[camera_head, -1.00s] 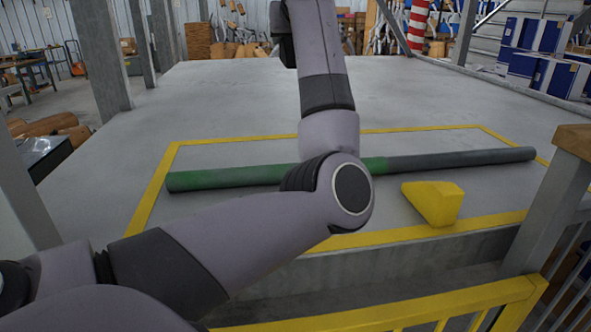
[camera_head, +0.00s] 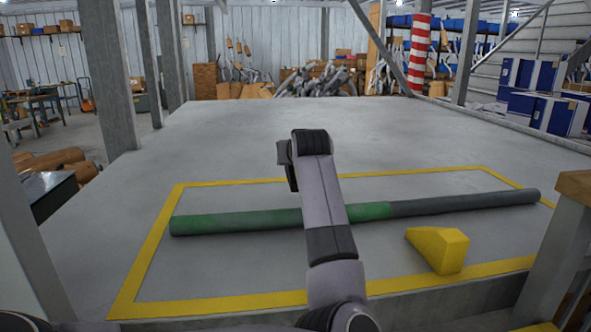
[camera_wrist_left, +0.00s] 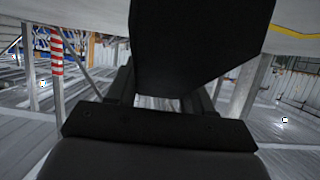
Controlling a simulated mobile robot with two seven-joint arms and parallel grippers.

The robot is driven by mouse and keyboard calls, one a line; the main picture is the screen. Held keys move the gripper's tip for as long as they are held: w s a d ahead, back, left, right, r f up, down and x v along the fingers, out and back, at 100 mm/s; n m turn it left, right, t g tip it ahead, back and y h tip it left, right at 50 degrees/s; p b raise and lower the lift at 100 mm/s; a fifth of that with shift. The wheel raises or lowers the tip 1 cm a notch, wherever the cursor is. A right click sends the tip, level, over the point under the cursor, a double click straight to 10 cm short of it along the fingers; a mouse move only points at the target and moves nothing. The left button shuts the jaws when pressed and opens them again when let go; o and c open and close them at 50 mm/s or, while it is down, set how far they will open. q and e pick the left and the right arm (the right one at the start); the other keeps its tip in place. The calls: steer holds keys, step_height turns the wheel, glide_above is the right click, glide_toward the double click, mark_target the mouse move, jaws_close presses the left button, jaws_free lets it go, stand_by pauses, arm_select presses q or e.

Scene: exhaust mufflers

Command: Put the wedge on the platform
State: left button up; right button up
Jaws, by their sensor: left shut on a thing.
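A yellow wedge (camera_head: 438,249) lies on the grey platform (camera_head: 250,125), inside a yellow outline near the front edge, at right in the head view. My left gripper (camera_wrist_left: 165,102) shows in the wrist view, shut on a large dark object (camera_wrist_left: 195,42). That object fills the upper middle of the wrist view; its outline is cut off, so I cannot tell its full shape. In the head view my left arm reaches up over the platform, left of the yellow wedge and apart from it. The gripper's fingers are not clear there. My right gripper is not in view.
A green and dark grey pipe (camera_head: 455,204) lies across the outlined area behind the yellow wedge. Steel posts (camera_head: 107,75) stand at the left, and a wood-topped post (camera_head: 566,225) stands at front right. The platform's rear is clear.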

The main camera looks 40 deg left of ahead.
arm_select(q)
steer(key=shift+f, duration=1.9)
steer(key=shift+f, duration=0.35)
steer(key=shift+f, duration=0.1)
